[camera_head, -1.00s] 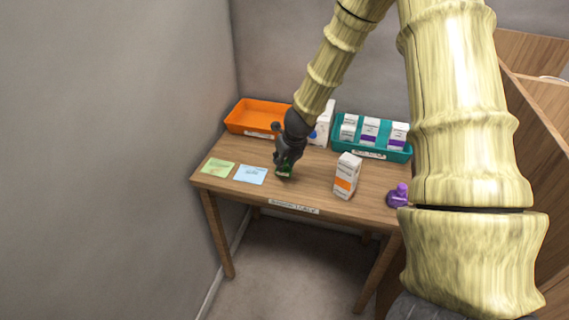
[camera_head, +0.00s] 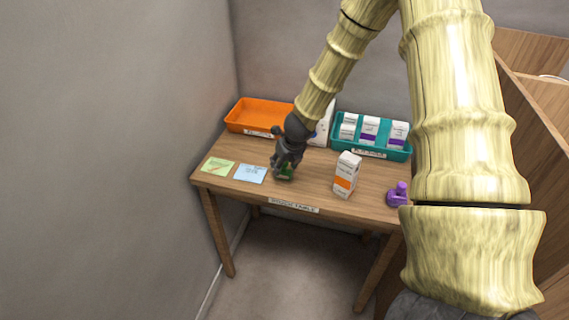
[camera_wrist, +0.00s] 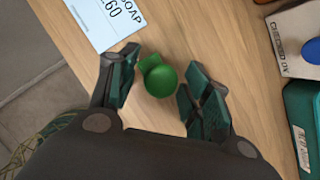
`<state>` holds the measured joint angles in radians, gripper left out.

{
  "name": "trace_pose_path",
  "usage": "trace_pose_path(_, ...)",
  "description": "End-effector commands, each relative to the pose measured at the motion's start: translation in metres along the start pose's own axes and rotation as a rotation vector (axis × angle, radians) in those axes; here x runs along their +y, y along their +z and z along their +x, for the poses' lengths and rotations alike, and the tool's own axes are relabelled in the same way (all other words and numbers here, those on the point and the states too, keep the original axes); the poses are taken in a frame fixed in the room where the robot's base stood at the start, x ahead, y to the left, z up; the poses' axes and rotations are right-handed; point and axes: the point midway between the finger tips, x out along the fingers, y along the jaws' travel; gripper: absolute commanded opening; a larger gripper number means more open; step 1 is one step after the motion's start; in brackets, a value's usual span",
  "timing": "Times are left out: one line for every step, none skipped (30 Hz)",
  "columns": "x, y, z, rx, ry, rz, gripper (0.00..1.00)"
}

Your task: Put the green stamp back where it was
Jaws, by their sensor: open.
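The green stamp (camera_wrist: 160,80) stands on the wooden table between the two open fingers of my gripper (camera_wrist: 155,98) in the wrist view. Its round knob faces the camera, and a green base edge shows beside it. In the head view the green stamp (camera_head: 286,171) is mostly hidden behind my gripper (camera_head: 284,172), low at the table's front middle, right of the blue card. A purple stamp (camera_head: 398,195) stands at the table's right front.
A green note (camera_head: 217,166) and a blue card (camera_head: 250,174) lie at the left front. A white and orange box (camera_head: 346,177) stands to the right. An orange tray (camera_head: 245,118) and a teal tray with several boxes (camera_head: 372,151) line the back. A white carton stands between them.

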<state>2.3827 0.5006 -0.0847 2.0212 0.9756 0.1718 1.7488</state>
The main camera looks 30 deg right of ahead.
Motion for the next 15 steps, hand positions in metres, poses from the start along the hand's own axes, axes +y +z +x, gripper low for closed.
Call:
trace_pose_path(0.000,0.000,-0.001,0.000,0.000,0.000,0.49)
trace_pose_path(0.000,0.001,-0.002,0.000,0.000,0.000,0.49)
trace_pose_path(0.000,0.002,-0.004,0.000,0.000,-0.001,0.49)
trace_pose_path(0.000,0.002,-0.005,-0.001,0.000,-0.001,0.49)
trace_pose_path(0.000,0.002,-0.006,-0.001,0.000,-0.001,0.49)
trace_pose_path(0.001,0.002,-0.010,-0.001,0.000,-0.001,0.49)
trace_pose_path(0.001,0.002,-0.012,-0.001,0.000,-0.001,0.49)
trace_pose_path(0.001,0.002,-0.015,-0.001,0.000,-0.001,0.49)
trace_pose_path(0.001,0.002,-0.020,-0.001,0.000,-0.001,0.49)
trace_pose_path(0.000,0.002,-0.024,-0.002,0.000,-0.001,0.49)
trace_pose_path(0.000,0.002,-0.028,-0.002,-0.001,-0.001,0.49)
trace_pose_path(0.001,0.002,-0.034,-0.002,-0.001,-0.001,0.49)
trace_pose_path(0.001,0.002,-0.038,-0.002,-0.001,-0.001,0.49)
trace_pose_path(0.001,0.002,-0.043,-0.002,-0.001,-0.002,0.49)
trace_pose_path(0.000,0.002,-0.049,-0.001,-0.001,-0.003,0.49)
